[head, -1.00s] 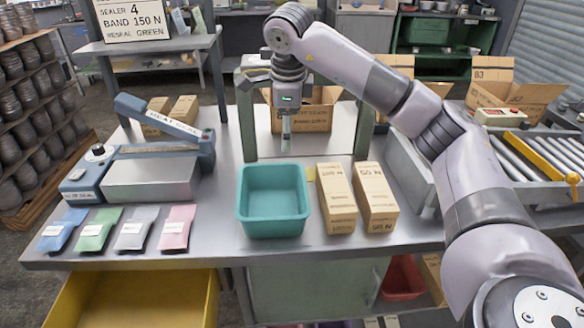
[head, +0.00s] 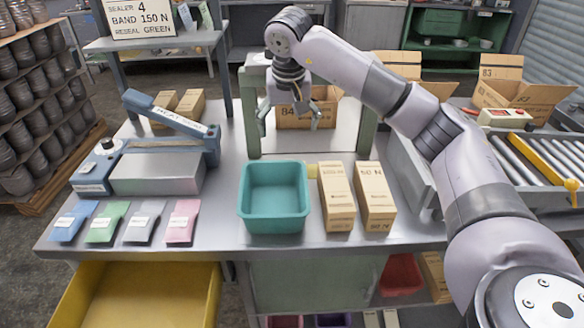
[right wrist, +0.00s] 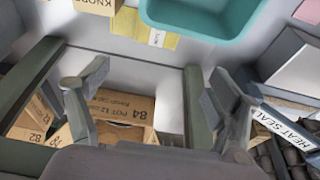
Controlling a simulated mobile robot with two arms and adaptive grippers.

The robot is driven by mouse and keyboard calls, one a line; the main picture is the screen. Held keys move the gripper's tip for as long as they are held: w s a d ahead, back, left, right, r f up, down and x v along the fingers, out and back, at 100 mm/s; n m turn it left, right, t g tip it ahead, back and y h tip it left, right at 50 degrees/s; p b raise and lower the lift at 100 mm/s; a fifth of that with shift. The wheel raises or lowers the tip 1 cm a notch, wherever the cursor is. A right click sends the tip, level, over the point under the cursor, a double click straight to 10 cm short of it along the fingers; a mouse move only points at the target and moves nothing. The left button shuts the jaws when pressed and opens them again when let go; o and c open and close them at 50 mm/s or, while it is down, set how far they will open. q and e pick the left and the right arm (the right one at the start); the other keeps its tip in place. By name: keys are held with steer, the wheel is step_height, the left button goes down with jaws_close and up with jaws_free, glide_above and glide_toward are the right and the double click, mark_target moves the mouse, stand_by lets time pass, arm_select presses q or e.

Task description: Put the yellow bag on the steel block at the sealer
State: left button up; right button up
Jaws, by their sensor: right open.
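The yellow bag (right wrist: 160,38) lies flat on the table in the right wrist view, with a white label, between the teal bin and a carton. In the head view only a sliver of it (head: 312,171) shows behind the bin's right edge. The steel block (head: 157,173) sits at the heat sealer (head: 170,122) on the left; its top is bare. My right gripper (head: 290,112) is open and empty, fingers pointing down, raised near the green frame behind the bin. Its fingers also show in the right wrist view (right wrist: 160,75), apart from the bag. My left gripper is out of view.
A teal bin (head: 273,222) stands mid-table, with two tall cartons (head: 336,197) to its right. Blue, green, grey and pink bags (head: 182,221) lie in front of the sealer. A green frame (head: 251,125) stands behind, with an open carton (head: 300,120) beyond it.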

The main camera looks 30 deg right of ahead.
steer(key=p+x, duration=0.1)
steer(key=x, duration=0.8)
steer(key=shift+w+d, duration=0.1)
steer(key=x, duration=0.1)
steer(key=p+x, duration=0.1)
steer(key=x, duration=0.2)
steer(key=shift+s+d+f, duration=0.15)
steer(key=shift+s+f, duration=0.05)
steer(key=shift+f, duration=0.25)
steer(key=shift+w+f+p, duration=0.1)
steer(key=shift+f+p, duration=0.2)
steer(key=shift+f, duration=0.1)
steer(key=shift+r, duration=0.1)
steer(key=c, duration=1.4)
